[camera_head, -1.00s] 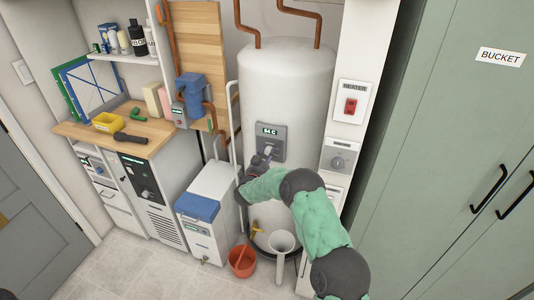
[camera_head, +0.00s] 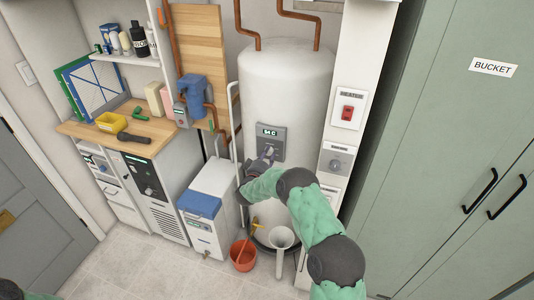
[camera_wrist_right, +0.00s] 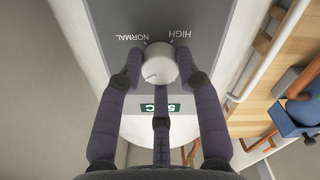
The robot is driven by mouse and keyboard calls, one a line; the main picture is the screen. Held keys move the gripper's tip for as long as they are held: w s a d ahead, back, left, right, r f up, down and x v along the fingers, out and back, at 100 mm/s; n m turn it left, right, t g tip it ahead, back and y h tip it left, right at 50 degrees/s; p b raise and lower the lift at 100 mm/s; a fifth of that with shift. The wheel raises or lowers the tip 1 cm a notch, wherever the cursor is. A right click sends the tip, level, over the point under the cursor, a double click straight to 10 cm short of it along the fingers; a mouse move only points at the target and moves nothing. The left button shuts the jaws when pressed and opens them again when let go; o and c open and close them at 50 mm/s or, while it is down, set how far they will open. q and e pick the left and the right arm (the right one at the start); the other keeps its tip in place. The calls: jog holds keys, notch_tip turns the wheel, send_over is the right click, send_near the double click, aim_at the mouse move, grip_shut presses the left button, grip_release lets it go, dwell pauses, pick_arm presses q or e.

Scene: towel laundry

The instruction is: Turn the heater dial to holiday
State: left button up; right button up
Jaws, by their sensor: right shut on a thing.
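The heater is a tall white tank (camera_head: 285,85) with a grey control panel (camera_head: 271,145) and a lit temperature display on its front. In the right wrist view the dial (camera_wrist_right: 159,62) is a round pale knob on the grey panel (camera_wrist_right: 195,15). NORMAL and HIGH are printed beside it, upside down in this view; no holiday label is visible. My right gripper (camera_head: 266,156) is at the panel and covers the dial in the head view. In the wrist view its fingers (camera_wrist_right: 160,72) are closed around the dial. My left gripper is out of view.
A white wall column with a red switch (camera_head: 347,113) and a grey knob (camera_head: 336,165) stands right of the tank. Green cabinets (camera_head: 440,130) fill the right.

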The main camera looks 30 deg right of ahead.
jog(key=n+p, duration=0.1)
jog(key=n, duration=0.1)
jog(key=n+p, duration=0.1)
jog(key=n, duration=0.2)
jog(key=shift+s+f+n, duration=0.1)
jog(key=shift+f+n, duration=0.1)
jog(key=shift+n, duration=0.1)
jog(key=n+p, duration=0.1)
jog(key=n, duration=0.4)
jog(key=shift+n+p, duration=0.4)
jog(key=shift+f, duration=0.1)
jog(key=o, duration=1)
jog(key=shift+o, duration=0.7)
jog(key=shift+d, duration=0.1)
jog(key=shift+r, duration=0.2)
jog(key=v, duration=1.2)
